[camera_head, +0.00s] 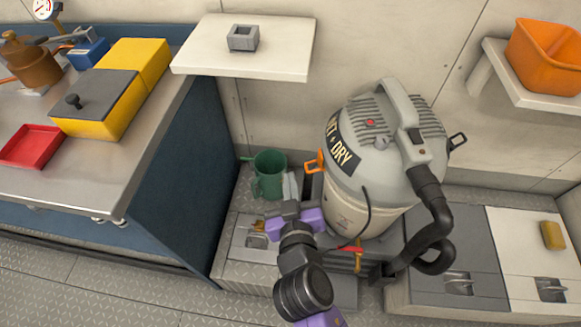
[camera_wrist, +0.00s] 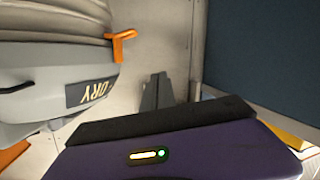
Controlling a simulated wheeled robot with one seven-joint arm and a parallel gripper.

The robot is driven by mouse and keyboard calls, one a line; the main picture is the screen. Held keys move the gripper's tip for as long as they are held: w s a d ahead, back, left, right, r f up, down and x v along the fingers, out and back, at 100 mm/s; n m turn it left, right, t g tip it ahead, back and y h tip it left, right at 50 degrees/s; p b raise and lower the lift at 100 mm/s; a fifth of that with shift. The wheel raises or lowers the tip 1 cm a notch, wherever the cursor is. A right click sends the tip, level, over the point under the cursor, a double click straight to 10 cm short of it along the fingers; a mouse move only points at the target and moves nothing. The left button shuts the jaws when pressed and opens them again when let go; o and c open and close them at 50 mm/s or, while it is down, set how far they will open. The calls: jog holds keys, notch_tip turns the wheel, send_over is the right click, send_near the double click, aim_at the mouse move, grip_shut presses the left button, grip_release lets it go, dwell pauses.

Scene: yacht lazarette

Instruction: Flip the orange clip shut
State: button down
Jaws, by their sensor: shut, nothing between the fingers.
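The orange clip (camera_head: 314,163) is on the left side of the grey wet-and-dry vacuum (camera_head: 375,165), near the seam below its lid. It sticks outward from the drum, swung open. In the wrist view the clip (camera_wrist: 121,45) juts out to the right of the drum (camera_wrist: 50,85), above the DRY label. My gripper (camera_head: 292,207) is shut and empty, low in front of the drum's left side and below the clip. In the wrist view its dark fingers (camera_wrist: 157,93) point ahead, apart from the clip and to its lower right.
A green jug (camera_head: 269,172) stands left of the vacuum, beside the blue counter side (camera_head: 180,160). A white shelf (camera_head: 250,60) holds a grey block above. The black hose (camera_head: 432,215) hangs at the right front.

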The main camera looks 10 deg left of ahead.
jog(key=v, duration=0.3)
jog(key=shift+a, duration=0.15)
dwell(0.5)
jog(key=s+r+n+y, duration=0.2)
jog(key=s+r+y, duration=0.1)
jog(key=r, duration=0.1)
jog(key=s+d+r+m+h+p, duration=0.2)
jog(key=s+d+r+m+p, duration=0.1)
jog(key=s+d, duration=0.8)
jog(key=s+d+r+m+h+p, duration=0.3)
jog(key=s+d+r+p, duration=0.3)
jog(key=s+d, duration=0.6)
jog(key=s+r, duration=0.1)
jog(key=s, duration=0.3)
jog(key=shift+s+d+r+m+h, duration=0.15)
jog(key=shift+r+m+h, duration=0.15)
jog(key=shift+m, duration=0.1)
